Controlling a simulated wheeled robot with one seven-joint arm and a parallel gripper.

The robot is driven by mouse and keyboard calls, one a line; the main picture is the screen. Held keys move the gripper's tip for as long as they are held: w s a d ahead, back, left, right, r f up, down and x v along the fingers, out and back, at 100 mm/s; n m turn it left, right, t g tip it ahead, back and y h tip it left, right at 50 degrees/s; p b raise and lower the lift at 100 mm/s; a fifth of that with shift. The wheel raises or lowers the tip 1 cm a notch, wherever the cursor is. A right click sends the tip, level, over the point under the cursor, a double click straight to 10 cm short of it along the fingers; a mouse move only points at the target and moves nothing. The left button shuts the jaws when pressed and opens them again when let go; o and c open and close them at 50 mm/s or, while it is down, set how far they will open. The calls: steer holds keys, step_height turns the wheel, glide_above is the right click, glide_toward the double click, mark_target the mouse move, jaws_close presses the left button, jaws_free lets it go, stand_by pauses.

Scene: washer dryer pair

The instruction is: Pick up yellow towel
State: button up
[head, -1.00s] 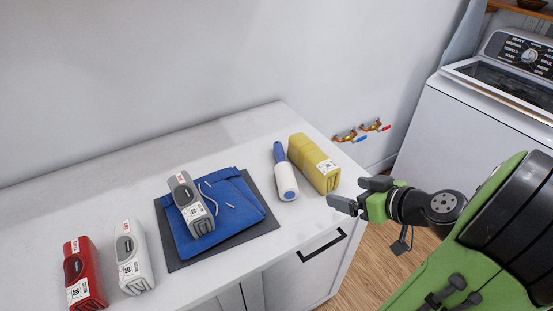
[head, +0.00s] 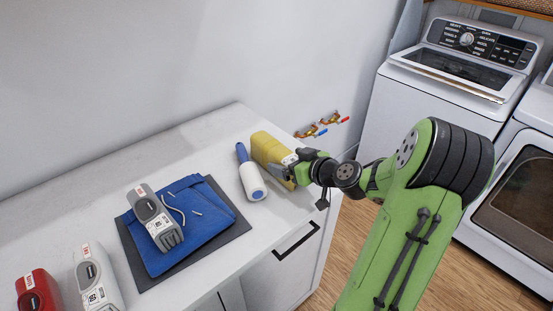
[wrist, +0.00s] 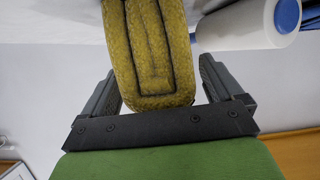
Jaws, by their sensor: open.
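In the wrist view the towel (wrist: 148,50) reaches down between the two fingers of my gripper (wrist: 156,85). The fingers are open, with a gap on each side of the towel, wider on the right. In the head view my gripper (head: 291,170) is at the towel's right end, and its near finger covers part of the towel.
A blue-and-white lint roller (head: 251,174) lies just left of the towel. A white washer (head: 440,75) stands to the right.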

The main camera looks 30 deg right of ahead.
steer(key=shift+w+f, duration=0.15)
steer(key=shift+w, duration=0.15)
